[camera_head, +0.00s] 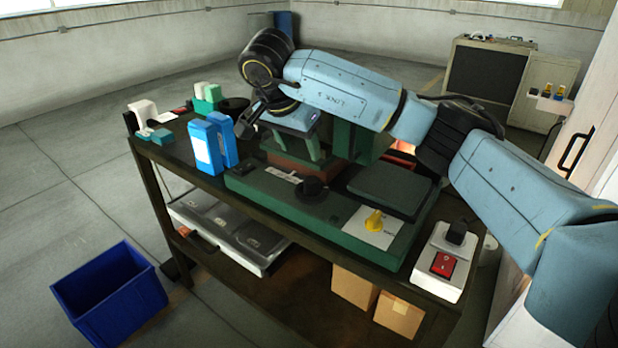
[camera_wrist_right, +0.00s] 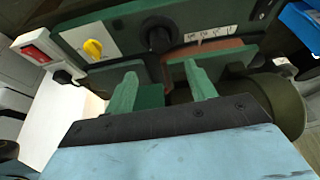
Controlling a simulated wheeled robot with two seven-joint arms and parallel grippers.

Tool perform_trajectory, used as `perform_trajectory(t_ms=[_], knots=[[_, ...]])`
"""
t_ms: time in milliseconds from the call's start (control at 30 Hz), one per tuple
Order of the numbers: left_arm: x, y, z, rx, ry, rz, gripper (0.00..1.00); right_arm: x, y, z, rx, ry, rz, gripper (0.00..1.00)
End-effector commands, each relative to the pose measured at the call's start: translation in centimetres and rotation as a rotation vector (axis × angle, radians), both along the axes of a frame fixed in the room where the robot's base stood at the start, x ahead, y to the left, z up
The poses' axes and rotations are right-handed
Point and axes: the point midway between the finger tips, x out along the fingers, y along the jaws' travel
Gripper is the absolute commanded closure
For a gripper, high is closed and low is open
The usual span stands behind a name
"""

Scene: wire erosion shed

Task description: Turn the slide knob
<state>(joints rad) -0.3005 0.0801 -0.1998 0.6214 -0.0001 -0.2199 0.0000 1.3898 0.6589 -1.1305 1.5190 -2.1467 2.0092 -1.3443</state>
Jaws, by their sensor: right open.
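The black round knob (camera_head: 311,189) stands on the green machine panel (camera_head: 250,186), beside a white scale strip (camera_head: 283,174); I take it to be the slide knob. In the right wrist view the knob (camera_wrist_right: 158,35) shows upright in the picture, beyond the fingertips and roughly between them. My right gripper (camera_head: 294,150) hangs over the machine, behind the knob and left of it in the head view. It is open and empty, its two green fingers (camera_wrist_right: 162,85) apart and not touching the knob. My left gripper is not in view.
A yellow knob (camera_head: 375,221) sits on a white plate to the knob's right. A white box with a red switch (camera_head: 443,265) stands at the bench's right end. Blue cartons (camera_head: 206,147) stand left of the machine. A blue bin (camera_head: 108,296) is on the floor.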

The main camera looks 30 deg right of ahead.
Motion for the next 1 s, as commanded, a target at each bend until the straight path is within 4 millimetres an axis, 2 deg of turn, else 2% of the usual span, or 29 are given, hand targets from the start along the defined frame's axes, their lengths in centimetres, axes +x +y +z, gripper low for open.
perform_trajectory(t_ms=[33,300,500,700,1000], knots=[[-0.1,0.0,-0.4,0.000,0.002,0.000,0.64,0.0,-0.3,-1.3,0.003,0.006,-0.002,0.45],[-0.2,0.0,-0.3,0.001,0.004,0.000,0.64,0.9,-2.3,-6.4,0.002,0.007,-0.003,0.45],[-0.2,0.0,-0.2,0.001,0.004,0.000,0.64,1.5,-3.4,-9.4,0.005,0.003,-0.003,0.45],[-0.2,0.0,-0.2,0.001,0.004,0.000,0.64,1.8,-3.9,-10.7,0.005,0.002,-0.001,0.45],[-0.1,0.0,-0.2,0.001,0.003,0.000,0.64,1.8,-4.0,-10.8,0.005,0.001,-0.001,0.46]])
